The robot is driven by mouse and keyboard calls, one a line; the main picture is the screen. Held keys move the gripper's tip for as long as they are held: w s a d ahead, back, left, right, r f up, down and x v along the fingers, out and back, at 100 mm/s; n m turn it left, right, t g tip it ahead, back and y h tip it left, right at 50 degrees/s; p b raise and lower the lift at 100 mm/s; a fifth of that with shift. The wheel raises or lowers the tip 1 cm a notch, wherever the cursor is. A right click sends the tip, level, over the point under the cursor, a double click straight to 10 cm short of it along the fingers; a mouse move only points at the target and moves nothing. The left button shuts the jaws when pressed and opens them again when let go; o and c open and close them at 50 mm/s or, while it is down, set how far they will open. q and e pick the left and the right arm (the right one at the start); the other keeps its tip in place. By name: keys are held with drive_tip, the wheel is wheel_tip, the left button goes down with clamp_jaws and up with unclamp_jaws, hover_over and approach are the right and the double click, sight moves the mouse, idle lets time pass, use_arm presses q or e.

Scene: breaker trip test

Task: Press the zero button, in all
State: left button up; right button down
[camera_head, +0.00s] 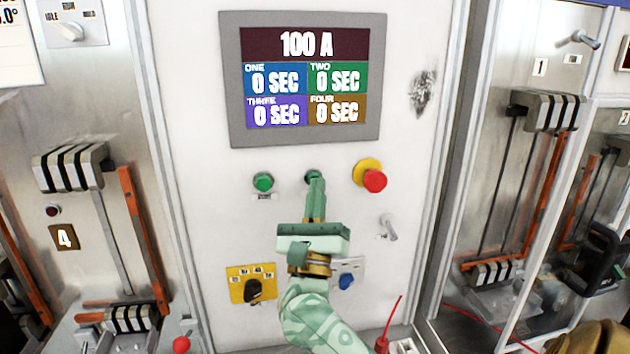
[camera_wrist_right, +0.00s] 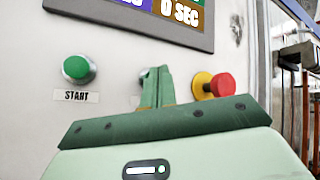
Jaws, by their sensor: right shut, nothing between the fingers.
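My right gripper (camera_head: 315,186) is shut and empty, pointing up at the white panel (camera_head: 200,160). Its fingertips are over the button spot between the green START button (camera_head: 263,182) and the red mushroom button (camera_head: 374,181) on its yellow collar. The gripper (camera_wrist_right: 154,85) mostly hides that middle button and any label below it. A small grey edge (camera_wrist_right: 143,74) shows beside the fingers in the wrist view. I cannot tell whether the fingertips touch the button. The display (camera_head: 305,43) above reads 100 A, with 0 SEC in all four fields. My left gripper is out of view.
Below the buttons are a black knob on a yellow plate (camera_head: 238,292), a blue knob (camera_head: 346,281) and a small metal switch (camera_head: 387,227). Breaker bays with orange bars stand left (camera_head: 143,240) and right (camera_head: 520,210). A red cable (camera_head: 392,320) rises at the lower right.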

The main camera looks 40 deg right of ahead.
drive_tip(key=shift+s+a, duration=0.25)
drive_tip(key=shift+s, duration=0.3)
drive_tip(key=s, duration=0.1)
drive_tip(key=s+a, duration=0.1)
drive_tip(key=s, duration=0.1)
drive_tip(key=s+a, duration=0.1)
drive_tip(key=shift+s+a+p, duration=0.2)
drive_tip(key=shift+a+p, duration=0.05)
drive_tip(key=shift+p, duration=0.1)
idle(0.7)
